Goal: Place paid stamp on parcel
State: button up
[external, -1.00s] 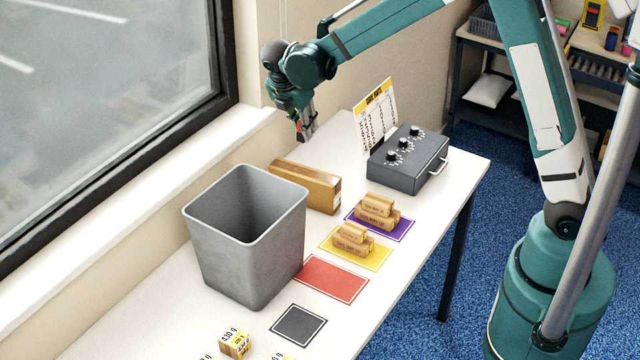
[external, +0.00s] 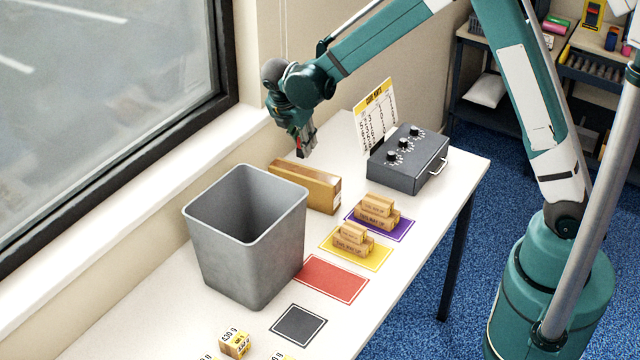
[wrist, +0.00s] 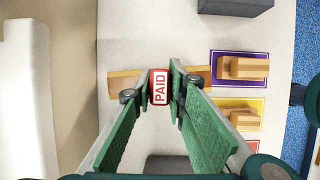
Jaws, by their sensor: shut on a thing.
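The stamp is small and mostly hidden there. The brown box (external: 318,190) stands on the table with a pale label on its near end. It also shows in the wrist view (wrist: 119,86), behind the stamp and fingers. The stamp looks clear of the box, but the gap is hard to judge.
A grey bin (external: 235,255) stands beside the box. Brown stamps sit on the purple mat (external: 402,232) and yellow mat (external: 378,262). The red mat (external: 332,278) and black mat (external: 298,325) are bare. A grey dial unit (external: 420,165) is at the back right.

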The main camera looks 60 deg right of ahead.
jog(key=shift+f, duration=1.1)
jog(key=shift+f, duration=0.15)
jog(key=shift+f, duration=1.75)
jog(key=shift+f, duration=0.2)
jog(key=o, duration=0.9)
jog(key=shift+r, duration=0.1)
jog(key=shift+r, duration=0.1)
jog(key=v, duration=1.2)
